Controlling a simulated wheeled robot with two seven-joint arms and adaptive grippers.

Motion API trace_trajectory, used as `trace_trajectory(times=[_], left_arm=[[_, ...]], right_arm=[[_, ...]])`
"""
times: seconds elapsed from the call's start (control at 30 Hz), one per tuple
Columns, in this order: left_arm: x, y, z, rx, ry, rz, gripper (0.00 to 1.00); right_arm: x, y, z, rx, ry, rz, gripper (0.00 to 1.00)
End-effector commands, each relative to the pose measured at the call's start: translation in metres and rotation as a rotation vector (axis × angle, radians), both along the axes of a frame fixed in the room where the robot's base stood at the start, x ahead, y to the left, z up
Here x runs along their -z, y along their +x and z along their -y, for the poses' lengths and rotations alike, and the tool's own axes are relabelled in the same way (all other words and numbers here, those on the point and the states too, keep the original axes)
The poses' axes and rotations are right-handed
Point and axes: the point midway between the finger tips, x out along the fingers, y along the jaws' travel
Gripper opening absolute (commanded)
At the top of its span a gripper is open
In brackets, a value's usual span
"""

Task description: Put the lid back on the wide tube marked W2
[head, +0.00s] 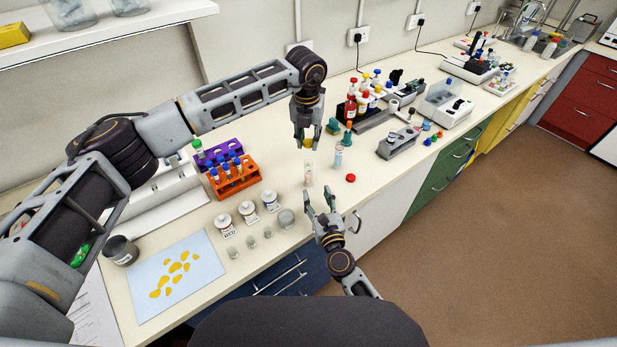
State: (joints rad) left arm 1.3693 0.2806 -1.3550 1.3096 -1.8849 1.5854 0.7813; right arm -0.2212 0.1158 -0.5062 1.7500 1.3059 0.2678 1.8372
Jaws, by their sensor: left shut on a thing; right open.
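My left gripper (309,137) is shut on a small yellow lid (309,144) and holds it above the bench. A clear wide tube (308,173) with a reddish mark stands upright almost directly below, apart from the lid, and its top looks uncovered. Another clear tube (338,155) with a bluish mark stands to its right. The writing on both is too small to read, so I cannot tell which is W2. A red lid (351,178) lies on the bench to the right. My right gripper (320,195) is open and empty, in front of the wide tube near the bench's front edge.
An orange rack (236,184) and a purple rack (217,152) with tubes stand to the left. White-lidded jars (248,209) stand front left. Red-capped bottles (351,108) and a grey device (397,145) stand to the right. Bench around the red lid is fairly clear.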

Motion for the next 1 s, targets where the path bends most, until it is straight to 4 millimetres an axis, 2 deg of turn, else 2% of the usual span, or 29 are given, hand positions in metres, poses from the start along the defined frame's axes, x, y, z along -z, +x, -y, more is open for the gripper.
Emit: trace_trajectory(times=[1.0], left_arm=[[0.0,0.0,0.0,0.0,0.0,0.0,0.22]], right_arm=[[-0.001,0.087,-0.024,-0.001,-0.001,0.001,0.5]])
